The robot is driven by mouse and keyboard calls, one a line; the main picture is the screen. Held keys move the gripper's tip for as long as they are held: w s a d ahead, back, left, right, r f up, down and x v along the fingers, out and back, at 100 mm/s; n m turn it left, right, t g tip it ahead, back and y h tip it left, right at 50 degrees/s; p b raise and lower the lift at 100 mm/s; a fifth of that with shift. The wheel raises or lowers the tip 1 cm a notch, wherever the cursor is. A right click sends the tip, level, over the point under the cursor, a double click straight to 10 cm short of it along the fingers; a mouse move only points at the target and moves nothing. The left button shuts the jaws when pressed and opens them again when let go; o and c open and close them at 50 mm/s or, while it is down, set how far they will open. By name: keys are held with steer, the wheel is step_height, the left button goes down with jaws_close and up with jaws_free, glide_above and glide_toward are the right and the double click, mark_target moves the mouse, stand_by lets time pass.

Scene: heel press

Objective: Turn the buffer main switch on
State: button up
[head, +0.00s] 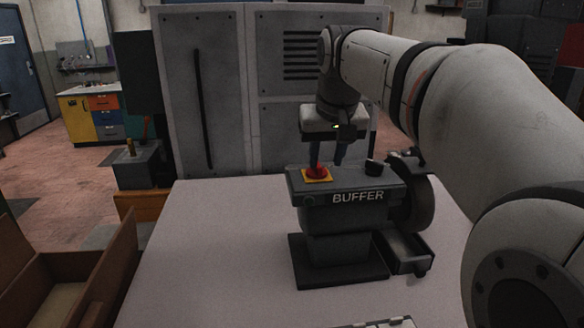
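The grey buffer machine (345,215), lettered BUFFER, stands on the pale table. On its sloped top a red switch (317,173) sits on a yellow plate at the left. A black knob (374,168) stands at the right of the top. My gripper (327,163) points down over the left part of the machine's top. Its two dark fingers look apart, with nothing seen between them. The left finger overlaps the red switch in this view; I cannot tell whether it touches. The right finger's tip lies near the top's back edge.
A dark wheel (420,205) and a small open tray (405,256) are on the machine's right side. The pale table (215,255) is clear to the left. An open brown box (95,275) stands at lower left. Grey cabinets (215,90) stand behind.

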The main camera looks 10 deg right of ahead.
mark_target(320, 168)
steer(key=w+r, duration=0.1)
steer(key=w+b, duration=0.1)
steer(key=w, duration=0.1)
steer(key=w+r, duration=0.1)
steer(key=w, duration=0.1)
steer(key=shift+w+r, duration=0.25)
steer(key=shift+r, duration=0.05)
steer(key=x, duration=0.7)
steer(key=shift+w+f+b, duration=0.2)
steer(key=shift+w+b, duration=0.05)
steer(key=shift+b, duration=0.05)
